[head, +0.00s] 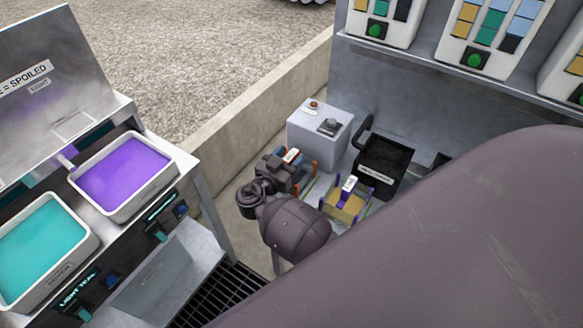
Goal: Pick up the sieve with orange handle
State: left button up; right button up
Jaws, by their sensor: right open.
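The sieve with orange handle (316,168) stands on the grey bench, left of a similar sieve with purple parts. Its orange side posts and a white label by the handle show; most of its body is hidden behind my right gripper. My right gripper (290,165) is open and sits over or right beside the orange handle. I cannot tell whether its fingers touch the handle. My left gripper is not in view.
The purple sieve (345,207) with a yellowish body is close on the right. Behind are a grey box (320,135) with an orange button and a black bin (385,160). Purple (122,175) and teal (42,245) trays are at left. A low concrete wall (260,105) runs behind.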

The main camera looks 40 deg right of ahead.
jog(key=shift+w+d, duration=0.15)
jog(key=shift+d, duration=0.25)
grip_shut()
